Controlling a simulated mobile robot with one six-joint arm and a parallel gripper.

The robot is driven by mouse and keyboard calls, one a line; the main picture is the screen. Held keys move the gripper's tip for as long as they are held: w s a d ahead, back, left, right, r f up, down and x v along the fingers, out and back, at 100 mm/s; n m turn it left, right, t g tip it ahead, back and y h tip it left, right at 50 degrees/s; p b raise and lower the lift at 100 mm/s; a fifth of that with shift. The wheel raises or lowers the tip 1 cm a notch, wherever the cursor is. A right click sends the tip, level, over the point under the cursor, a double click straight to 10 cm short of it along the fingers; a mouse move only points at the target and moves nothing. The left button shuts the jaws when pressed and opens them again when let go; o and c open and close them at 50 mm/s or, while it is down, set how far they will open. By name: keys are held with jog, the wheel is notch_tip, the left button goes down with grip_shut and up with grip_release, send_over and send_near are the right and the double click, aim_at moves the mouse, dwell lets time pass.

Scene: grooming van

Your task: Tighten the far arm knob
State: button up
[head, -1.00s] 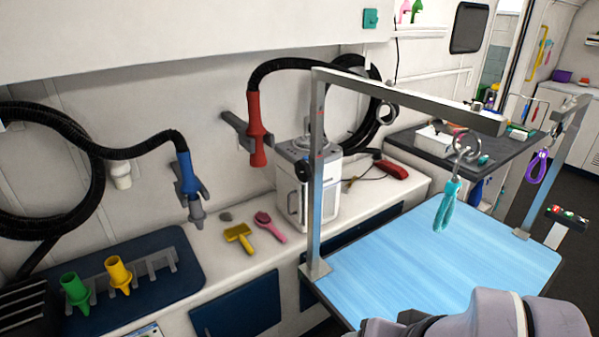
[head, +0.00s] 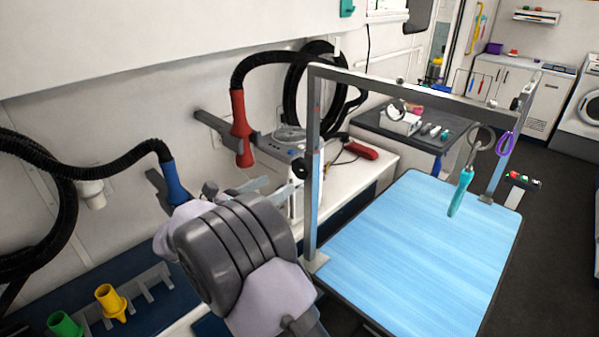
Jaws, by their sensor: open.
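The grooming table (head: 425,240) has a light blue top and a metal arm frame (head: 420,95) on two posts. A black knob (head: 300,168) sits on the left post, at the side toward the wall. Another small dark knob (head: 516,103) shows on the right post, which stands farther from me. My gripper (head: 250,187) is in front of the white cabinet, left of the left post and its knob. It is open and partly hidden behind my own wrist. It appears apart from both knobs.
A teal-handled tool (head: 460,192) and a purple loop (head: 505,144) hang from the frame. A red dryer nozzle (head: 241,130) and a blue nozzle (head: 177,183) hang along the wall near my arm. Yellow (head: 111,301) and green (head: 65,324) nozzles stand at lower left.

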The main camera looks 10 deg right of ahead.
aim_at(298, 171)
jog(key=b+x, duration=0.2)
jog(key=x, duration=0.9)
jog(key=shift+c, duration=0.4)
jog(key=c, duration=1.3)
jog(key=shift+m, duration=0.3)
jog(key=m+b, duration=0.1)
jog(key=m, duration=0.2)
jog(key=shift+f, duration=0.15)
jog(key=shift+w+m+b, duration=0.1)
jog(key=shift+m+b, duration=0.85)
jog(key=shift+m, duration=1.05)
